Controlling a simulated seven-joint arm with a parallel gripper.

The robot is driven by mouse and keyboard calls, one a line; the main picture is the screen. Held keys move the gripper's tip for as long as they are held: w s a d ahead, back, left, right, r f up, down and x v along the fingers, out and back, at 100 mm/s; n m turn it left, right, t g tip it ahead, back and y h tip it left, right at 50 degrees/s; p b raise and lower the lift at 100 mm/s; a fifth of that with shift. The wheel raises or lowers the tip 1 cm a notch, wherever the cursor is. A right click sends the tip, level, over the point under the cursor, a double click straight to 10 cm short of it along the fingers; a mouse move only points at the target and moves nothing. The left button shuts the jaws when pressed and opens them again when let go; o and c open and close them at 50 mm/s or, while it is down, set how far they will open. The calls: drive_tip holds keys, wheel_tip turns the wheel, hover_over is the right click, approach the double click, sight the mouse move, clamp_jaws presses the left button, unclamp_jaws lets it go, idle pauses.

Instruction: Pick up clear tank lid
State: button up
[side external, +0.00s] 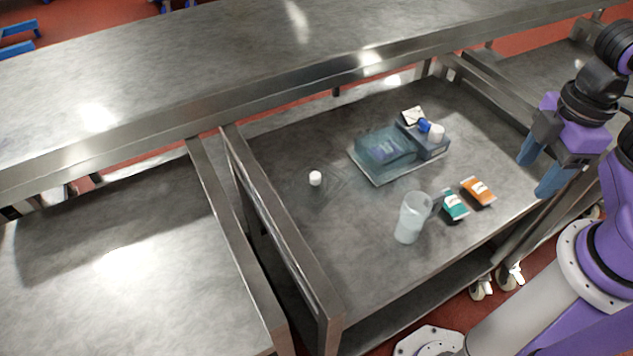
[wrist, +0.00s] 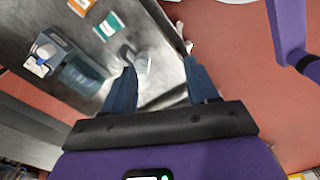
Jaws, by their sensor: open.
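The clear tank lid (side external: 332,184) appears to lie flat on the left part of the steel table in the side external view. Its white knob (side external: 315,178) stands out, while its see-through plate is faint. The lid cannot be made out in the wrist view. The bagger machine (side external: 385,153) with its clear bluish tank sits farther back on the table; it also shows in the wrist view (wrist: 78,75). My gripper (side external: 540,168) is open and empty above the right edge of the table, far to the right of the lid. Its blue fingers show in the wrist view (wrist: 159,75).
A clear pitcher (side external: 411,218) stands on the table between lid and gripper. A green pouch (side external: 454,205) and an orange pouch (side external: 479,191) lie beside it. A raised steel rail (side external: 275,215) borders the table's left side. Bare surface surrounds the lid.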

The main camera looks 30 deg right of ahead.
drive_tip(key=g+h, duration=0.1)
drive_tip(key=h, duration=0.1)
hover_over(315, 175)
drive_tip(key=a, duration=0.1)
drive_tip(key=shift+n, duration=0.4)
wheel_tip(315, 175, down, 22)
drive_tip(key=shift+f, duration=0.1)
drive_tip(key=shift+d+f, duration=0.25)
drive_tip(key=shift+f, duration=1.1)
drive_tip(key=shift+d+f, duration=0.2)
drive_tip(key=shift+f, duration=1.1)
